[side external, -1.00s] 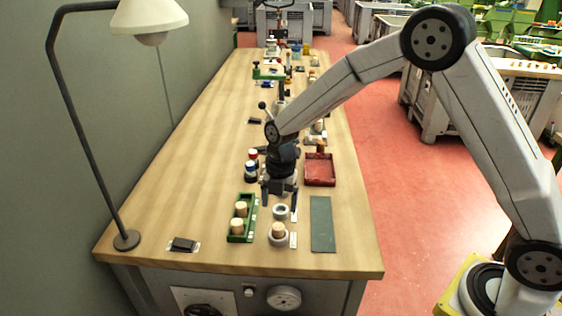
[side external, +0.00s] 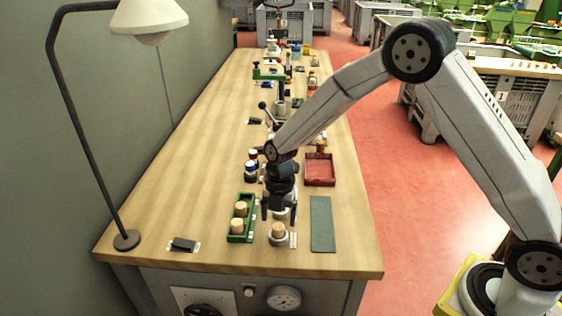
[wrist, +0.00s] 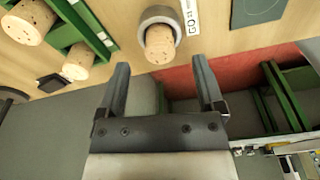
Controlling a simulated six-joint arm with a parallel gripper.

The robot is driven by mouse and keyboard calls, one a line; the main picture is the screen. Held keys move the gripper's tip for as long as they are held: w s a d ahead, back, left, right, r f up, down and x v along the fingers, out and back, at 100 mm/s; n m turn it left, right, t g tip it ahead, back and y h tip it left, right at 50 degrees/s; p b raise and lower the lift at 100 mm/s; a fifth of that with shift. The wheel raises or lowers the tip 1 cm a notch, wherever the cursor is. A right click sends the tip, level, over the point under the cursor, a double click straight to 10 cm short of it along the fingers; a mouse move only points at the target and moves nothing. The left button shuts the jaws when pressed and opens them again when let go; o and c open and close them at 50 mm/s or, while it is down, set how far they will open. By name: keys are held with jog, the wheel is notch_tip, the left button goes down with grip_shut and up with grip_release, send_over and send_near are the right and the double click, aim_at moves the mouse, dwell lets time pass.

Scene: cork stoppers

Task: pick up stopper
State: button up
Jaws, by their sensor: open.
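One cork stopper (side external: 278,230) stands upright in a grey ring holder (side external: 279,241) near the front of the bench. It also shows in the wrist view (wrist: 159,44), ahead of the fingers and between their lines. Two more corks (side external: 240,209) (side external: 237,226) stand in a green rack (side external: 246,236) just to the left. My gripper (side external: 279,216) is open and empty, pointing down just behind and above the ringed cork. In the wrist view its two fingers (wrist: 162,82) are spread with nothing between them. A second ring behind is mostly hidden by my gripper.
A dark green mat (side external: 322,224) lies to the right and a red tray (side external: 320,170) behind it. Small bottles (side external: 251,170) stand behind the rack. A lamp (side external: 127,240) stands at the left, with a small black item (side external: 184,244) near it. The bench's left middle is clear.

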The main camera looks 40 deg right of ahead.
aim_at(278, 226)
jog(key=shift+s+a+f, duration=0.1)
jog(key=shift+a+f, duration=0.1)
jog(key=shift+f, duration=1.55)
grip_shut()
